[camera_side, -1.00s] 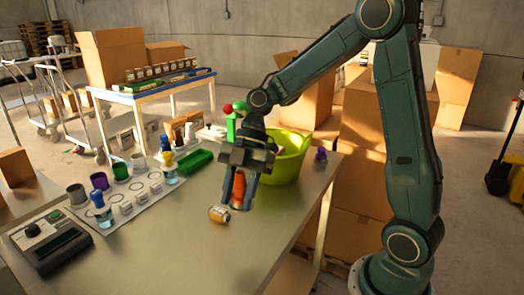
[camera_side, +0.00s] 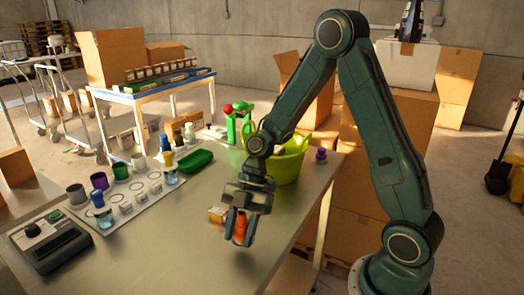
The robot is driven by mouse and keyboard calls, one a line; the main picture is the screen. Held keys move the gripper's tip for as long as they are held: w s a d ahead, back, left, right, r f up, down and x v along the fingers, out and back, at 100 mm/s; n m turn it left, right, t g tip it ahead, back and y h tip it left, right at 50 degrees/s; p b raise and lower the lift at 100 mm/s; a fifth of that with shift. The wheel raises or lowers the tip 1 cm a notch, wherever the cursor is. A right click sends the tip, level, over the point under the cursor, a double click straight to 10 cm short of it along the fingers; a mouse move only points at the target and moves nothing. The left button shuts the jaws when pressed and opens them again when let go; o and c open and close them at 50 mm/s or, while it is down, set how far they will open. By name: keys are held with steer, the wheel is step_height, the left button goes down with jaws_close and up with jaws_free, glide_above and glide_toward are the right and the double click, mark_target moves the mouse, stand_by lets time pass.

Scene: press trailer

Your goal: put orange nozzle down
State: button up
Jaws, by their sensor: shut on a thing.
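The orange nozzle (camera_side: 239,229) is between the fingers of my gripper (camera_side: 238,231), which is shut on it. The nozzle is upright and low over the front part of the grey metal table (camera_side: 165,245). I cannot tell whether its bottom touches the tabletop. A small jar with a tan label (camera_side: 217,214) lies just behind and to the left of the gripper, partly hidden by a finger.
A lime-green tub (camera_side: 288,165) stands behind the gripper, with a purple nozzle (camera_side: 321,155) to its right. A white board (camera_side: 133,200) with bottles and several caps lies left, near a green tray (camera_side: 196,161) and a scale-like device (camera_side: 47,240). The front middle tabletop is clear.

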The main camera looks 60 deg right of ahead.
mark_target(241, 252)
steer(key=shift+f, duration=1.55)
steer(key=shift+f, duration=0.1)
steer(key=o, duration=1)
steer(key=shift+o, duration=0.2)
steer(key=v, duration=1.2)
